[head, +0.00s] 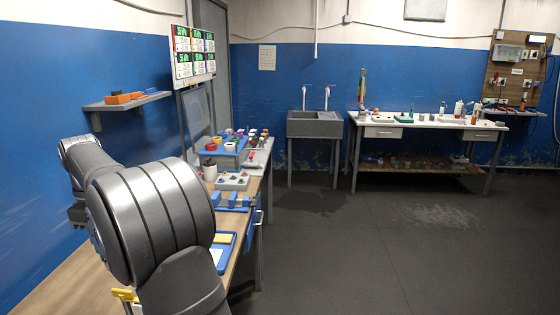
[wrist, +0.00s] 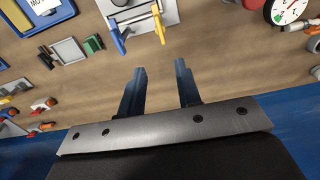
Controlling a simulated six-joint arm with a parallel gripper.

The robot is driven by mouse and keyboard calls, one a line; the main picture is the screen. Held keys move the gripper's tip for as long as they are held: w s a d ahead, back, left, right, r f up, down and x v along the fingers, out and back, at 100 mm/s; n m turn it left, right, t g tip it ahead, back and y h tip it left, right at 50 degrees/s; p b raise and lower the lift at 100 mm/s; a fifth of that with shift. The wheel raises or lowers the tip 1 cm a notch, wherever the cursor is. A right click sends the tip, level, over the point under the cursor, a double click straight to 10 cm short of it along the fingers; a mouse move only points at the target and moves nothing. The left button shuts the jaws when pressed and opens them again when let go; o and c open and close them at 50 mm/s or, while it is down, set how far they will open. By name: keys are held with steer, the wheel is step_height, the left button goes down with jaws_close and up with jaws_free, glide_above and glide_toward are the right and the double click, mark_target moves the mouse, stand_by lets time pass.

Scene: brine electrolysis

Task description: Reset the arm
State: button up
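My gripper (wrist: 160,88) shows in the wrist view with its two fingers apart and nothing between them. It hangs over a bare strip of the wooden bench (wrist: 225,70). In the head view my arm reaches over the left bench, and the gripper's fingers are hidden there behind my arm links.
In the wrist view, a grey device with blue and yellow handles (wrist: 140,20) is just beyond the fingers. A round dial (wrist: 286,10) is at the upper right, and small valve-like parts (wrist: 40,106) are at the left. In the head view, a shelf (head: 128,101) hangs above the bench; the floor (head: 350,250) is clear.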

step_height(320, 180, down, 16)
stand_by(0.5)
steer(key=shift+r, duration=0.15)
